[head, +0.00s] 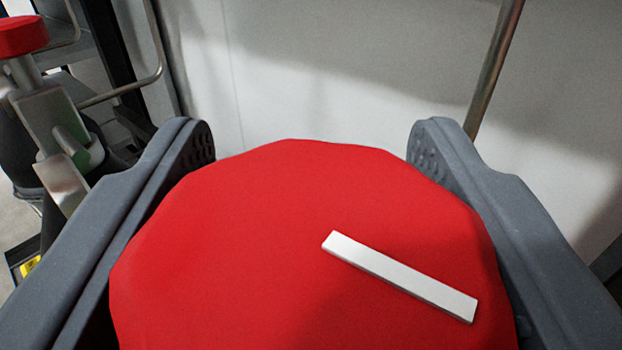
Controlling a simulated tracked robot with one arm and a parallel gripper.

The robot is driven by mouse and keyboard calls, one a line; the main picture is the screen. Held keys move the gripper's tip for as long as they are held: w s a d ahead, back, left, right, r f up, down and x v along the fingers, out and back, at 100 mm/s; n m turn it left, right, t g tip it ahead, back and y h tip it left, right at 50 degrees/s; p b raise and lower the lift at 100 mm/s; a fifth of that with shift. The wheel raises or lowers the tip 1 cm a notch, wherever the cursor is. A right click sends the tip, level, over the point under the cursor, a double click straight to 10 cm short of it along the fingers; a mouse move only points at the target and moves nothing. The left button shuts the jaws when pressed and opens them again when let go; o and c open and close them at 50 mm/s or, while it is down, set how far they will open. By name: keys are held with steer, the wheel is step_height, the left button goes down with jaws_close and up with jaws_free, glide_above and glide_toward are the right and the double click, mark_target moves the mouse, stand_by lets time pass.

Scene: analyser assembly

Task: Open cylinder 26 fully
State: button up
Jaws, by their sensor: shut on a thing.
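A large red round valve knob (250,240) fills the lower middle of the head view. A white bar mark (400,277) lies on its face, slanting down to the right. My gripper (308,145) has one grey finger on each side of the knob and is shut on it. The knob's lower edge is cut off by the frame. The cylinder under the knob is hidden, and no number shows, so I cannot tell from a label which cylinder it is.
Another red knob (22,36) on a metal valve stands at the upper left, close to my left finger. A pale wall panel (330,70) is behind the knob. A thin metal pipe (494,65) runs down at the upper right.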

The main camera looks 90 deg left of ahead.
mark_target(295, 161)
steer(key=o, duration=1)
steer(key=shift+c, duration=0.2)
steer(key=shift+r, duration=0.1)
steer(key=shift+r, duration=0.25)
step_height(295, 161, up, 3)
steer(key=shift+s+f, duration=0.1)
steer(key=shift+s, duration=0.05)
steer(key=s+d, duration=0.2)
steer(key=s, duration=0.5)
steer(key=s+d+r, duration=0.1)
steer(key=s+d, duration=0.2)
steer(key=s, duration=0.5)
steer(key=shift+r+b, duration=0.2)
steer(key=shift+b, duration=0.15)
